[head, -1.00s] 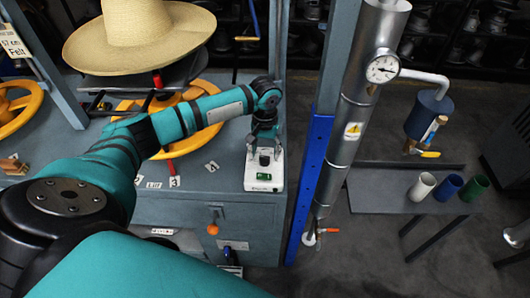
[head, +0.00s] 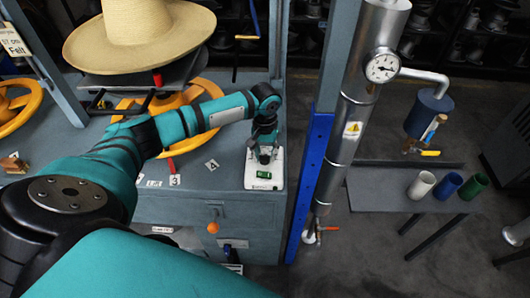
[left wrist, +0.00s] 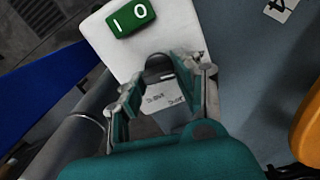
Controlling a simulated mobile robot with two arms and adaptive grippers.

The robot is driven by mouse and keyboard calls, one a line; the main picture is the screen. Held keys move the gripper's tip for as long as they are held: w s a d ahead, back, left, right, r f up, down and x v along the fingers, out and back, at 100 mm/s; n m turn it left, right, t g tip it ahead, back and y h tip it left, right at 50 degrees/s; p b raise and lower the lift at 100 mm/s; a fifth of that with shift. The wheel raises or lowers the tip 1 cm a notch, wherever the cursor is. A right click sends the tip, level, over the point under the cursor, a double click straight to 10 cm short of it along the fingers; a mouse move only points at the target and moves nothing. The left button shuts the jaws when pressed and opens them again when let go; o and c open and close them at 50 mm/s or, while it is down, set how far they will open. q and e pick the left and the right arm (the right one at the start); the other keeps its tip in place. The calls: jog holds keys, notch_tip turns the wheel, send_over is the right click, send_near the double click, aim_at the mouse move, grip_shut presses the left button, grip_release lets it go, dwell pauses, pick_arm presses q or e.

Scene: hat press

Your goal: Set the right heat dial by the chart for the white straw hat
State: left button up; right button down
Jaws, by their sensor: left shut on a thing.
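A pale straw hat (head: 140,32) with a wide brim sits on the dark press plate at the upper left. A white control box (head: 279,172) with a green switch (head: 263,175) stands at the right end of the grey bench. In the left wrist view the box (left wrist: 178,24) carries a dark round dial (left wrist: 157,66) beside the green switch (left wrist: 132,17). My left gripper (head: 264,157) is at this box, its fingers (left wrist: 160,88) shut on the dial. The dial's marks and setting cannot be read. The heat chart cannot be made out. My right gripper is out of view.
Yellow handwheels (head: 183,110) and small number cards (head: 212,164) are on the bench left of the box. A blue post (head: 311,185) and a steel pipe with a gauge (head: 383,67) stand to the right.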

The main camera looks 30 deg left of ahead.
pick_arm(q)
jog(key=m+p, duration=0.2)
jog(key=m, duration=0.1)
jog(key=shift+d+r+p, duration=0.1)
jog(key=shift+r+p, duration=0.05)
jog(key=shift+p, duration=0.25)
jog(key=shift+m+p, duration=0.6)
jog(key=shift+m, duration=0.6)
jog(key=shift+m+p, duration=0.45)
jog(key=shift+m, duration=0.75)
jog(key=o, duration=1.1)
